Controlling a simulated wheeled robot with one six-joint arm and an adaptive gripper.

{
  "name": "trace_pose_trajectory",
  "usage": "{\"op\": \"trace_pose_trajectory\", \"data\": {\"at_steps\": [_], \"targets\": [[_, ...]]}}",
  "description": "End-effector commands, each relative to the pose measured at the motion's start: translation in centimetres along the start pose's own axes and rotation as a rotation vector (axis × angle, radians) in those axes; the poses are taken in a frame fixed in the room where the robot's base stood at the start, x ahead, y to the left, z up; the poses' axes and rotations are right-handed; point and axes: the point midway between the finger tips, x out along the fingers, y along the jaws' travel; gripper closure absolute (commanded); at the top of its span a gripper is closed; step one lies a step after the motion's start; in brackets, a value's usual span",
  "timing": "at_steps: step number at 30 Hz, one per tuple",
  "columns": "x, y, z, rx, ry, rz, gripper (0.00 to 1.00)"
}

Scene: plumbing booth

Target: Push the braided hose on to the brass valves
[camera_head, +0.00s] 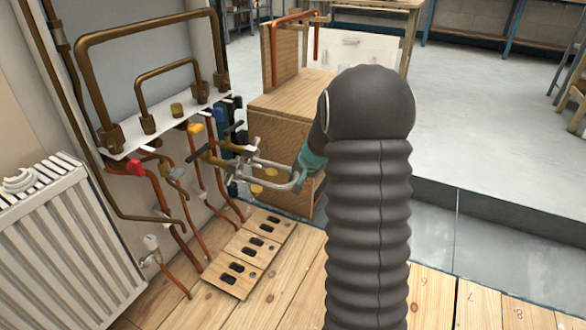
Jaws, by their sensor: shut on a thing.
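The braided hose (270,183) is a pale grey U-shaped loop in the middle of the head view. Its bend is at the right and its two legs point left, towards the pipework. My gripper (298,176), teal at its end, is shut on the hose near the bend. Brass-yellow fittings, which look like the brass valves (205,151), are at the left ends of the legs, in front of the copper pipes. I cannot tell whether the hose ends are seated on them or only beside them. My dark wrist hides part of the gripper.
Thick brown pipes (150,27) rise from a white shelf (170,128) at the left. A white radiator (62,245) stands at the lower left. A wooden cabinet (285,110) is behind the hose. A board with black slots (250,252) lies on the wooden floor.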

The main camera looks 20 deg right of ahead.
Motion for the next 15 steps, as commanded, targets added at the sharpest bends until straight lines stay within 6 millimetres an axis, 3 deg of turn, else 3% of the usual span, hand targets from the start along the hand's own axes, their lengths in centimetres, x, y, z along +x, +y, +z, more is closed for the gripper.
{"op": "trace_pose_trajectory", "data": {"at_steps": [4, 15], "targets": [[-0.09, 0.42, -1.0, 0.035, 0.018, 0.007, 1.0], [0.1, -0.41, -0.94, 0.033, 0.016, 0.005, 1.0]]}}
